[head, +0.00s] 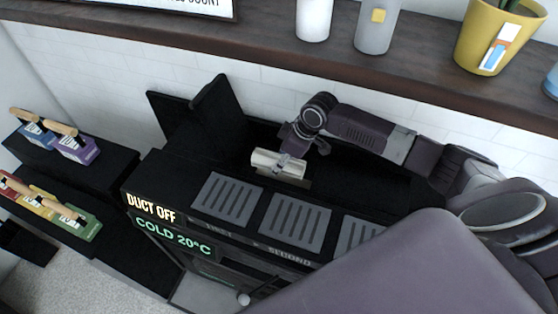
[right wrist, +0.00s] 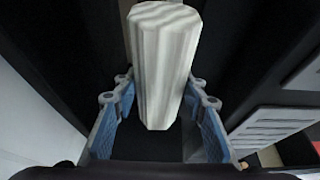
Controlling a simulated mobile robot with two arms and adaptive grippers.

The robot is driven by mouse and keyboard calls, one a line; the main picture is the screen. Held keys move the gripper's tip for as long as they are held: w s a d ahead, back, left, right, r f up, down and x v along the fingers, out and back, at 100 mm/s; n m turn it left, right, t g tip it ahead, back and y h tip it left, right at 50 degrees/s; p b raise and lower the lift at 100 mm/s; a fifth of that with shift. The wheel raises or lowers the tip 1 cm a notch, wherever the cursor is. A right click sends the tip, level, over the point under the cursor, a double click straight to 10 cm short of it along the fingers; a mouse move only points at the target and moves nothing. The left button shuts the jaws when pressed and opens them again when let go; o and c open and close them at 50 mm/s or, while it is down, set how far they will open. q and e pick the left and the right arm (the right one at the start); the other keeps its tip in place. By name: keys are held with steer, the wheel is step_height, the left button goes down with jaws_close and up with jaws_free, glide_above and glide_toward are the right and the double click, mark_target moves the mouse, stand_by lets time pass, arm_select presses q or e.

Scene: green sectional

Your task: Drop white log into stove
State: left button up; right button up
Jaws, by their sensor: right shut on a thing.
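The white log (head: 265,160), a pale ridged piece, is held over the back part of the black stove (head: 150,175). My right gripper (head: 290,165) reaches in from the right and is shut on the log. In the right wrist view the log (right wrist: 162,60) stands between the blue-padded fingers of the right gripper (right wrist: 158,105), with a dark recess around it. The stove front reads "DUCT OFF" and "COLD 20°C". How far the log is above the surface below it is hard to tell. My left gripper is not in view.
Slatted grey plates (head: 227,199) line the stove top in front of the log. Black panels (head: 215,110) stand up at its back left. A dark wooden shelf (head: 270,48) with cups and a yellow pot (head: 490,45) runs above. Coloured wood-handled items (head: 75,148) sit on black steps at left.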

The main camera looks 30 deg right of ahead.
steer(key=o, duration=1.5)
steer(key=v, duration=0.7)
steer(key=shift+s+r, duration=0.1)
steer(key=shift+r, duration=0.2)
steer(key=shift+f, duration=0.1)
